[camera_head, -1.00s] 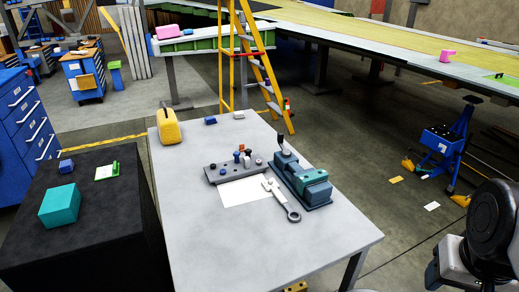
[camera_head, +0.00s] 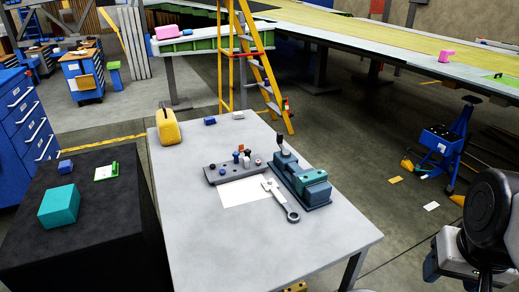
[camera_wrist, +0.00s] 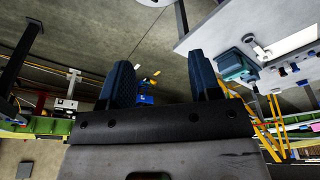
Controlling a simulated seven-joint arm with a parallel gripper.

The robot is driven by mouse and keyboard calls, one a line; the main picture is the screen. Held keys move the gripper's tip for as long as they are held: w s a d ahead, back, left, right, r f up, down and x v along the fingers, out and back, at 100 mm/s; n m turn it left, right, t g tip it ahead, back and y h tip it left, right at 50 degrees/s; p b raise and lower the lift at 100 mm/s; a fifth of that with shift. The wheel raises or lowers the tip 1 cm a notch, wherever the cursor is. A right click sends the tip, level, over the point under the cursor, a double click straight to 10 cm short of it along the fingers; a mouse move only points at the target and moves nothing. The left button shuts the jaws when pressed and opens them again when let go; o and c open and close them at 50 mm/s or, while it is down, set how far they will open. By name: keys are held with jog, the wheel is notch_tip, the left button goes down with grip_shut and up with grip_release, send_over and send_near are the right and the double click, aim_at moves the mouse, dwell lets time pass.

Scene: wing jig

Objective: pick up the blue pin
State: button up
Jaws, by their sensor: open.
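A grey pin rack (camera_head: 224,176) stands on the pale table, with several small pins on it. One pin looks blue (camera_head: 247,161) and stands upright near the middle of the rack, though it is very small in the head view. My gripper (camera_wrist: 160,84) shows in the wrist view with its two dark blue fingers apart and nothing between them. It is away from the rack and points past the table toward the floor. The fingers are not clearly visible in the head view.
A teal and grey fixture (camera_head: 302,180) stands right of the rack. A wrench (camera_head: 283,202) lies by a white sheet (camera_head: 243,192). A yellow case (camera_head: 168,128) stands at the table's far left. The table's front (camera_head: 250,250) is clear.

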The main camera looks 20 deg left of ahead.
jog(key=w+a+r+n, duration=0.2)
jog(key=w+a, duration=0.3)
jog(key=w, duration=0.5)
jog(key=w+a+r+n+g, duration=0.1)
jog(key=w+a+r+n, duration=0.15)
jog(key=w+a, duration=0.55)
jog(key=w+a+r+n, duration=0.2)
jog(key=w+a, duration=0.1)
jog(key=w, duration=1)
jog(key=n+g, duration=0.2)
jog(key=n, duration=0.9)
send_over(236, 153)
jog(key=f, duration=2.6)
jog(key=shift+w+d+f, duration=0.1)
jog(key=shift+d+f, duration=0.15)
jog(key=shift+f, duration=0.05)
jog(key=shift+a+f, duration=0.25)
jog(key=shift+a, duration=0.05)
jog(key=shift+f, duration=1.25)
